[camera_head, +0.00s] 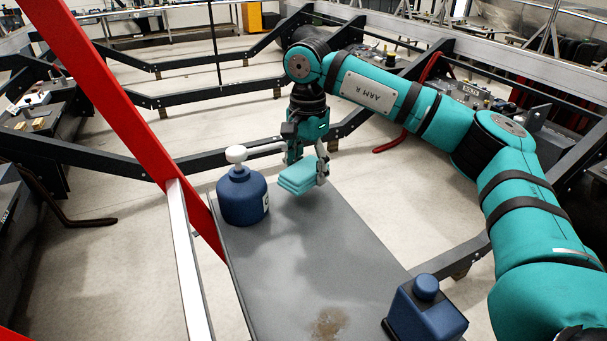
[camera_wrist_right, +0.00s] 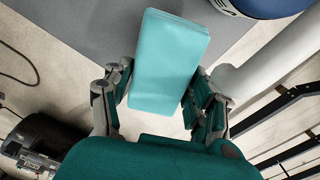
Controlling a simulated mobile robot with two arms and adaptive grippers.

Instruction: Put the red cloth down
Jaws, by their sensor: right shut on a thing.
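No red cloth shows; the cloth in view is a folded teal one (camera_head: 297,178), in a thick stack. My right gripper (camera_head: 305,167) is shut on it at the far end of the grey table (camera_head: 300,250). In the right wrist view the teal cloth (camera_wrist_right: 168,60) sits between the two fingers of the right gripper (camera_wrist_right: 160,92). There its outer part overlaps the grey tabletop (camera_wrist_right: 95,25), and its near part overlaps the pale floor. I cannot tell whether it touches the table. My left gripper is not in view.
A blue pump bottle (camera_head: 243,200) with a white nozzle stands close left of the cloth. A blue canister (camera_head: 425,312) stands at the table's near right. The tabletop between is clear, with a brown stain (camera_head: 328,322). A red post (camera_head: 110,100) slants along the left.

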